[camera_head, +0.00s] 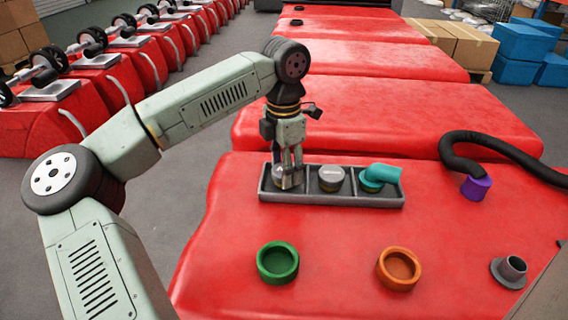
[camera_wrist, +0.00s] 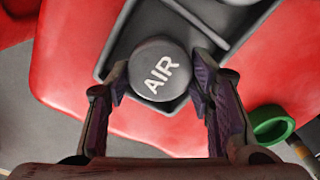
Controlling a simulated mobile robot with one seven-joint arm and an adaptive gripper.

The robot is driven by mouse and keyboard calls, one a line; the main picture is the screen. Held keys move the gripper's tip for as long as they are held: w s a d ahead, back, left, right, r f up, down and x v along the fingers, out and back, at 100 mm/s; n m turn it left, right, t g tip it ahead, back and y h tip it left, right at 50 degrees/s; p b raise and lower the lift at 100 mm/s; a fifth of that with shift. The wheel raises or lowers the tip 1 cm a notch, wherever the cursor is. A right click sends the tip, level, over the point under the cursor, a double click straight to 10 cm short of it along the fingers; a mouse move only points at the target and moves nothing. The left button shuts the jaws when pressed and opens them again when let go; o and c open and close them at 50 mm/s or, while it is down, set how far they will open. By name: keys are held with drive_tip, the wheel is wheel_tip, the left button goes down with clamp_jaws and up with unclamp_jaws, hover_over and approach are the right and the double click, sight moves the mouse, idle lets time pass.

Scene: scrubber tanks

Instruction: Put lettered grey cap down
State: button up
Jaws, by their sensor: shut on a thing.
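The lettered grey cap (camera_wrist: 160,68) shows in the wrist view with AIR in white on its round top. My gripper (camera_wrist: 160,86) has a finger on each side of it and is shut on it. In the head view my gripper (camera_head: 287,178) points down at the left compartment of the grey tray (camera_head: 332,200). The tray also shows in the wrist view (camera_wrist: 112,38).
The middle compartment holds another grey cap (camera_head: 331,178); the right one holds a teal elbow (camera_head: 382,174). A green ring (camera_head: 277,262), an orange ring (camera_head: 398,268) and a grey flanged piece (camera_head: 510,271) stand in front. A black hose with a purple end (camera_head: 476,187) lies right.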

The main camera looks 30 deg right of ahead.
drive_tip(key=shift+f, duration=0.25)
drive_tip(key=o, duration=0.9)
drive_tip(key=shift+r, duration=0.1)
drive_tip(key=shift+o, duration=0.2)
wheel_tip(320, 180, up, 12)
drive_tip(key=shift+r, duration=0.2)
